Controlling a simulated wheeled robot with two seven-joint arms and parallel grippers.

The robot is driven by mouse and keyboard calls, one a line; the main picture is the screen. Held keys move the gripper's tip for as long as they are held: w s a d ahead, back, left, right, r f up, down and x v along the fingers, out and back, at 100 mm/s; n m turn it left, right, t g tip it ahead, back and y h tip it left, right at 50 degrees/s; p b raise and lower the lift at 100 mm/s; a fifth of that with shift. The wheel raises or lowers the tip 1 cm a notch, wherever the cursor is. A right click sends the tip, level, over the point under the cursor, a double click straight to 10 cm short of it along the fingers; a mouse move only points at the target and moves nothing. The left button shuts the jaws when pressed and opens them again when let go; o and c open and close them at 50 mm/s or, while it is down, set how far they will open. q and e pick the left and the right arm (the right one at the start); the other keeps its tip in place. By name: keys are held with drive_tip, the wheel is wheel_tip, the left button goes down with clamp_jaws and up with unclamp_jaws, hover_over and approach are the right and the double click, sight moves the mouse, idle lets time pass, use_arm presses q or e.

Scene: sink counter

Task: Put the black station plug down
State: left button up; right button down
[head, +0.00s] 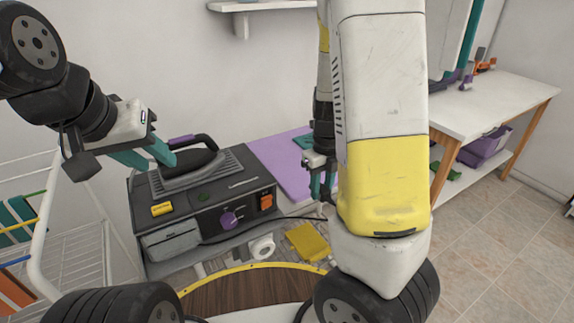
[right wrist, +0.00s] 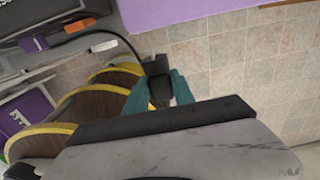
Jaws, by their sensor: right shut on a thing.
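The black plug (right wrist: 158,82) is between the teal fingers of my right gripper (right wrist: 158,92) in the right wrist view. The gripper is shut on it, and a black cable (right wrist: 122,38) curves away from it to the upper left. In the head view my right gripper (head: 322,185) is near the purple board's right side, partly hidden by my own arm. The black station (head: 200,205) stands at the left with an iron (head: 190,165) on top.
A purple board (head: 280,160) lies beside the station. A yellow cloth (head: 308,242) and a white roll (head: 262,248) lie below. A yellow-rimmed round wooden top (head: 250,290) is in front. A white rack (head: 95,230) stands left; a white table (head: 490,105) stands right.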

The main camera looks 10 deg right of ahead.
hover_over(296, 185)
drive_tip(key=shift+d+f, duration=0.1)
drive_tip(key=shift+f, duration=2.25)
drive_tip(key=shift+f, duration=0.1)
drive_tip(key=c, duration=1.1)
unclamp_jaws()
drive_tip(key=shift+o, duration=0.2)
